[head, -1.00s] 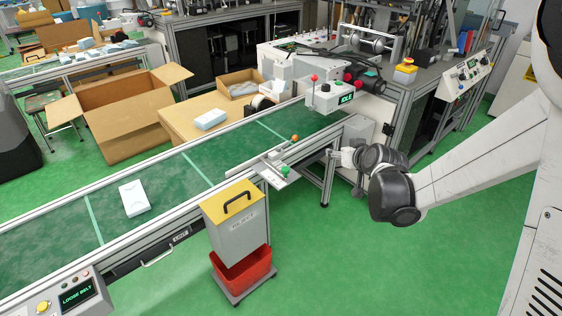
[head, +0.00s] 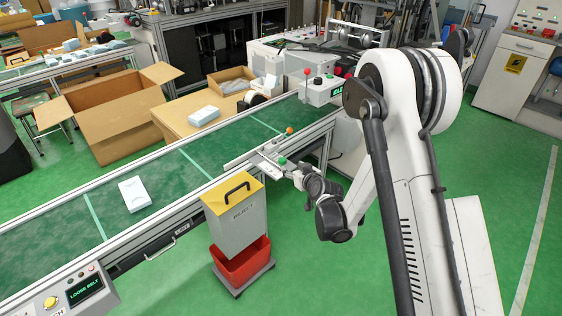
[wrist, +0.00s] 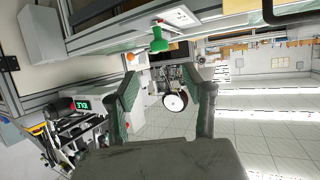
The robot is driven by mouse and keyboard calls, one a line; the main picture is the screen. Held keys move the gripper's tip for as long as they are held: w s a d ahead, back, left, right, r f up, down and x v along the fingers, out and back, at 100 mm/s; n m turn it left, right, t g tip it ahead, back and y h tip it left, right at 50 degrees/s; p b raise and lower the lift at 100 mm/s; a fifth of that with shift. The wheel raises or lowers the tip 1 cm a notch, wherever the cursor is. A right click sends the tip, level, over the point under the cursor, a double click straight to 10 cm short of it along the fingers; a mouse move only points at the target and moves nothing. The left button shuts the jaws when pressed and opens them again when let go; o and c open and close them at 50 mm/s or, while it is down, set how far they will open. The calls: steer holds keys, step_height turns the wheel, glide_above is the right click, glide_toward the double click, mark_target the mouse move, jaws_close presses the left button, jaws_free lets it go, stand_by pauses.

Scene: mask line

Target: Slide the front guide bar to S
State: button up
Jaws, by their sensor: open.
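The front guide bar (head: 240,160) is a thin pale rail along the near edge of the green conveyor belt. A green knob (head: 282,161) stands on its bracket plate (head: 266,165). An orange knob (head: 290,131) is on the far side. My gripper (head: 291,173) is close to the green knob on its near side, small and partly merged with the bracket. In the wrist view my gripper (wrist: 163,76) is open and empty. There the green knob (wrist: 159,40) lies beyond the fingertips, not between them. No S mark is legible.
A grey reject bin with yellow lid (head: 233,207) stands close left of my gripper, above a red crate (head: 243,262). A white pack (head: 134,194) lies on the belt. A white machine head (head: 321,87) stands over the belt's far end. The green floor at right is clear.

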mark_target(283, 160)
steer(key=x, duration=1.1)
steer(key=shift+w+a+f+b, duration=0.2)
steer(key=shift+w+f+b, duration=0.1)
steer(key=shift+b, duration=0.1)
jaws_close()
